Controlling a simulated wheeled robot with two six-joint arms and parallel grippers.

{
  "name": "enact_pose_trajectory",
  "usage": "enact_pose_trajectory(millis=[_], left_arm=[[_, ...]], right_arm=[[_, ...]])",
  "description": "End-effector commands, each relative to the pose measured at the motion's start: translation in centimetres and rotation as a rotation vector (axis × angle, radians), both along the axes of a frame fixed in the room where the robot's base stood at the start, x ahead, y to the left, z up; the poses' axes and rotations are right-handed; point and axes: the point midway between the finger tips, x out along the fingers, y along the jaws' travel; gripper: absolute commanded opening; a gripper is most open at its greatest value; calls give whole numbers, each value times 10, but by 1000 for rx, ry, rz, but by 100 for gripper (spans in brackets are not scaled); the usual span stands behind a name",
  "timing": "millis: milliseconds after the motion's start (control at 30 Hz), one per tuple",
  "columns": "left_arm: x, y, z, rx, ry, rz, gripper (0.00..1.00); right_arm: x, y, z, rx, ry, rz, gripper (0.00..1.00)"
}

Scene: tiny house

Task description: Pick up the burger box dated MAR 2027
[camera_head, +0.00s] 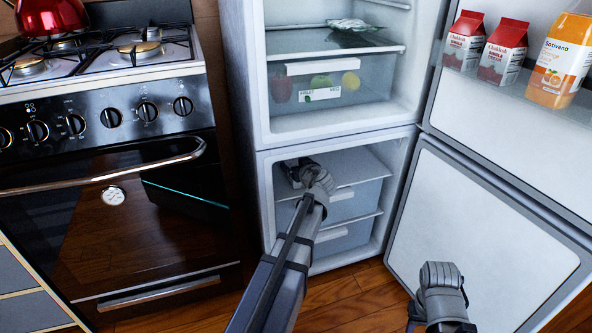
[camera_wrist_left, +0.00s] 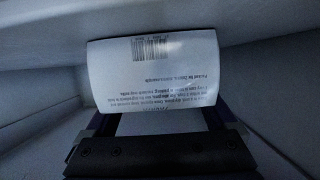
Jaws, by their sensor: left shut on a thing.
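My left gripper (camera_head: 308,172) reaches into the upper part of the lower fridge compartment, and its fingertips are hidden in the head view. In the left wrist view a box (camera_wrist_left: 155,72) with a white face, a barcode and upside-down small print sits between the fingers. The left gripper is shut on it. No date can be read on the face that shows, so I cannot tell if it is the MAR 2027 burger box. My right gripper (camera_head: 442,290) is low at the front, before the open lower door, and its fingers cannot be made out.
The lower compartment has a shelf (camera_head: 362,168) and drawers close below my left arm. The open lower door (camera_head: 475,215) stands to the right. The upper door holds red cartons (camera_head: 503,52) and an orange juice bottle (camera_head: 562,58). A stove (camera_head: 100,120) stands to the left.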

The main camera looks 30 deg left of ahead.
Motion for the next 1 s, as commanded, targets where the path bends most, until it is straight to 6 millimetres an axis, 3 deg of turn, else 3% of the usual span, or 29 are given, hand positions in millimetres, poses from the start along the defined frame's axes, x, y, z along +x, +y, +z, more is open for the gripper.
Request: enact_pose_trajectory(millis=[367,733,1000], left_arm=[[0,0,4,0,0,0,20],[0,0,43,1,1,2,20],[-45,-49,35,1,1,-2,20]], right_arm=[[0,0,4,0,0,0,50],[0,0,43,-1,2,0,50],[0,0,35,-1,2,0,50]])
